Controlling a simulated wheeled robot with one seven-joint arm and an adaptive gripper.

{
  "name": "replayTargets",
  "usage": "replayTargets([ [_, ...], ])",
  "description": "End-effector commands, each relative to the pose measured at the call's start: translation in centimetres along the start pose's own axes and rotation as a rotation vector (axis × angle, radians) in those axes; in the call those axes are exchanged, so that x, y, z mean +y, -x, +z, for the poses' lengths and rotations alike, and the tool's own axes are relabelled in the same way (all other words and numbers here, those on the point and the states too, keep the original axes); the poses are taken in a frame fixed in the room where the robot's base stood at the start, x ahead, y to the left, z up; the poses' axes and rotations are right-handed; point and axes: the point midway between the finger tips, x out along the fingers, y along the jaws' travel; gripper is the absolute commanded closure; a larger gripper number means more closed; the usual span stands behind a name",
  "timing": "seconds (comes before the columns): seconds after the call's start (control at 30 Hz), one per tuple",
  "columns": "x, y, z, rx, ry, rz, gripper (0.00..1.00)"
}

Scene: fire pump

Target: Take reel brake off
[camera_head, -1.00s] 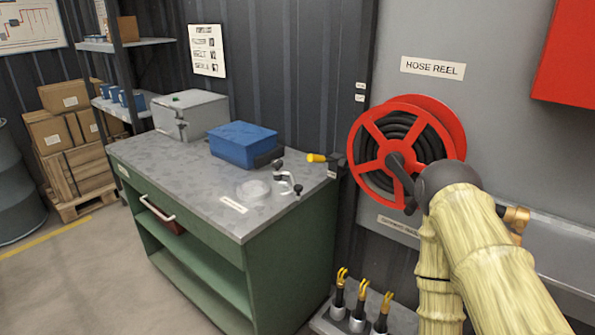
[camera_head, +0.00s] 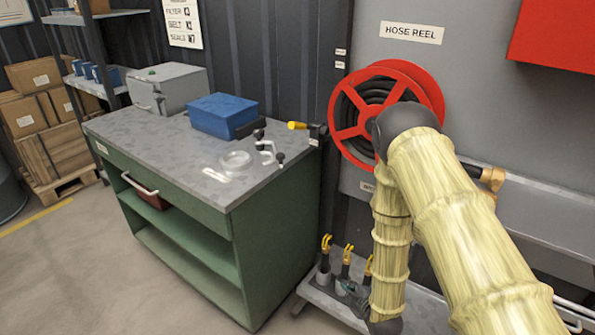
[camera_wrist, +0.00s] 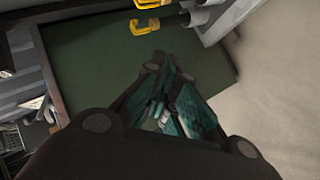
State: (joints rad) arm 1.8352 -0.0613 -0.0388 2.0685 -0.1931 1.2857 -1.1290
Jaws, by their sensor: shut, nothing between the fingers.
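The red hose reel (camera_head: 345,128) with dark hose is on the grey wall panel under a HOSE REEL label. A yellow-handled lever (camera_head: 298,125) with a dark mount sticks out at the reel's left, by the bench corner; it looks like the reel brake. My arm covers the reel's lower right. In the wrist view my gripper (camera_wrist: 172,100) is shut and empty, with its teal fingers together. It is low, near the yellow-topped fittings, apart from the reel and lever.
A green workbench (camera_head: 200,225) holds a blue box (camera_head: 222,116), a grey case (camera_head: 168,90) and a small clamp-like part (camera_head: 266,150). Several yellow-topped fittings (camera_head: 325,243) stand on a low grey shelf. A brass valve (camera_head: 492,177) is at right.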

Motion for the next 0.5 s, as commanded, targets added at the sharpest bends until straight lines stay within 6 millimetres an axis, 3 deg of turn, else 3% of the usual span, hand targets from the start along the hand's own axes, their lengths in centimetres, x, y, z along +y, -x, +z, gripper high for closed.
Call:
replayTargets([
  [0.03,2.4,-1.6,-1.2,0.046,0.100,0.069,1.00],
  [0.2,10.5,-5.0,-6.2,0.166,0.472,0.336,1.00],
  [0.33,16.4,-6.1,-10.4,0.212,0.741,0.567,1.00],
  [0.5,22.9,-6.0,-15.7,0.210,1.042,0.875,1.00],
])
